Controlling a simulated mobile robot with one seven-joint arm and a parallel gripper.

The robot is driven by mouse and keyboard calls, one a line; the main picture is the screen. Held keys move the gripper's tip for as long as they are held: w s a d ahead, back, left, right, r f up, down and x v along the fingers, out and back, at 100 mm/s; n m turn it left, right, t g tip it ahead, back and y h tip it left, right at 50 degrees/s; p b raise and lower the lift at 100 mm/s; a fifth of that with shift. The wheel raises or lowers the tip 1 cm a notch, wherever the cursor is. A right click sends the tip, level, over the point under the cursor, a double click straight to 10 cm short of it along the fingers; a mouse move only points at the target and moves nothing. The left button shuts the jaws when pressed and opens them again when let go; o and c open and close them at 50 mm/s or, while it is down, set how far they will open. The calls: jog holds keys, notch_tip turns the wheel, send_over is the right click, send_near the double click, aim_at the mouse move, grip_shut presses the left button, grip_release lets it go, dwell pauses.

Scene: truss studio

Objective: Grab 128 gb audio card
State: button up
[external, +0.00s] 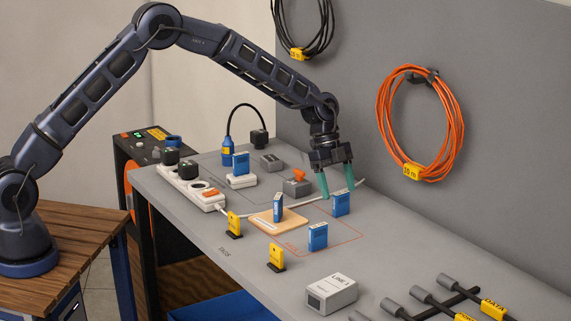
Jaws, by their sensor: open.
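Several blue cards stand upright on the grey bench; their labels are too small to read, so I cannot tell which is the 128 GB audio card. One blue card (341,203) stands at the back of the red outlined area, just below my gripper. A second blue card (317,236) stands nearer the front of that outline. A third blue card (278,207) stands on a wooden board (262,219), and another blue card (240,163) is in a white holder (241,181). My gripper (337,184) is open, its teal fingers pointing down; I cannot tell whether they touch the card.
Yellow tags (276,257) on black stands are at the bench's front edge. A power strip (190,184) with plugs lies at left. A grey-white box (331,294) and black cables (437,303) lie toward the front right. A grey wall with an orange cable coil (420,122) rises behind.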

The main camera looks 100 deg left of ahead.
aim_at(343, 205)
jog(key=shift+x, duration=2.7)
jog(key=shift+w, duration=0.1)
jog(key=c, duration=1.1)
jog(key=shift+o, duration=0.2)
jog(key=shift+r, duration=0.15)
